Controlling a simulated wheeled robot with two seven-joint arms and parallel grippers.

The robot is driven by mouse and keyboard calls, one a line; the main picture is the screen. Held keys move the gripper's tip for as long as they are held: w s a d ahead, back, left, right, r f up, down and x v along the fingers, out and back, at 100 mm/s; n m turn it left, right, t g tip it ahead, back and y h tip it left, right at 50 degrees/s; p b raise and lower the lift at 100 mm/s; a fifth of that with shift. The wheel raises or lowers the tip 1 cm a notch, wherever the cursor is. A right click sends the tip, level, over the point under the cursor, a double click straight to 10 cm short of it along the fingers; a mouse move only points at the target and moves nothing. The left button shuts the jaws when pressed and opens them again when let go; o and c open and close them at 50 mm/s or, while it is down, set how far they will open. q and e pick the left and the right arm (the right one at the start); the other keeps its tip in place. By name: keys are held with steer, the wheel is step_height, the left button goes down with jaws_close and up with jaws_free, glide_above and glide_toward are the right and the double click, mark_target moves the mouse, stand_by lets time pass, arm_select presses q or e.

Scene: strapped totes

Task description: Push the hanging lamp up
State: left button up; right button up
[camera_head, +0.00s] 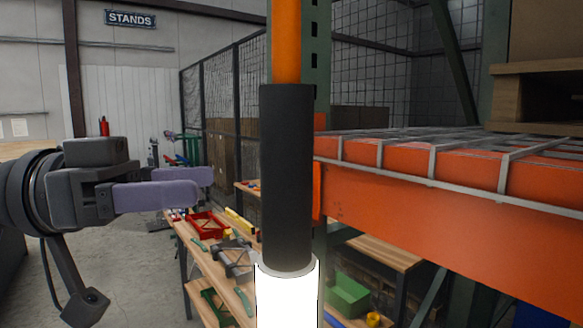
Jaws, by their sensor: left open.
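The hanging lamp (286,180) hangs upright in the middle of the head view. It has a dark cylindrical body, an orange cord or rod (286,40) above it, and a glowing white tube (287,295) below that runs out of the bottom of the picture. My left gripper (205,185) comes in from the left with its purple fingers pointing right at the lamp's dark body. It is open and empty, and a gap shows between its fingertips and the lamp. The right gripper is not in view.
An orange rack beam (450,215) with wire decking stands close to the right of the lamp. A wooden pallet (535,95) sits on it. Behind, a wooden workbench (205,262) holds tools and a red tray (206,225). A green bin (347,295) lies low behind the lamp.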

mark_target(300, 175)
arm_select(q)
steer(key=s+d+p, duration=0.1)
steer(key=d, duration=0.2)
steer(key=s+d+r+m+g, duration=0.1)
steer(key=d, duration=0.2)
steer(key=s+d+m+g+p, duration=0.1)
steer(key=d, duration=0.2)
steer(key=shift+s+d+r+p, duration=0.1)
steer(key=shift+d+r+p, duration=0.15)
steer(key=shift+r+p, duration=0.05)
steer(key=shift+d+f, duration=0.1)
steer(key=shift+d, duration=0.4)
jaws_close()
